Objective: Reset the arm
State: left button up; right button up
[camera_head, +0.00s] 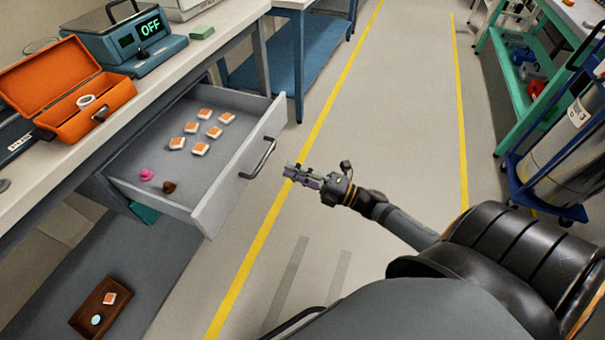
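My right arm (400,225) reaches in from the lower right, over the floor aisle. My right gripper (291,172) points left, beside the handle (258,158) of an open grey drawer, with a visible gap between them in this view. Its fingers lie close together from this angle, so I cannot tell whether they are open or shut. No object shows in them. My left gripper and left arm are out of view.
The pulled-out drawer (226,185) holds several orange-and-white blocks (200,149), a pink piece (147,174) and a brown piece (169,187). An open orange case (95,112) and a teal device (140,52) stand on the bench. A blue cart (520,185) holds a cylinder. The aisle is clear.

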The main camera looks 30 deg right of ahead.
jog(key=v, duration=0.2)
jog(key=shift+s+d, duration=0.25)
jog(key=shift+s, duration=0.05)
jog(key=shift+f, duration=0.1)
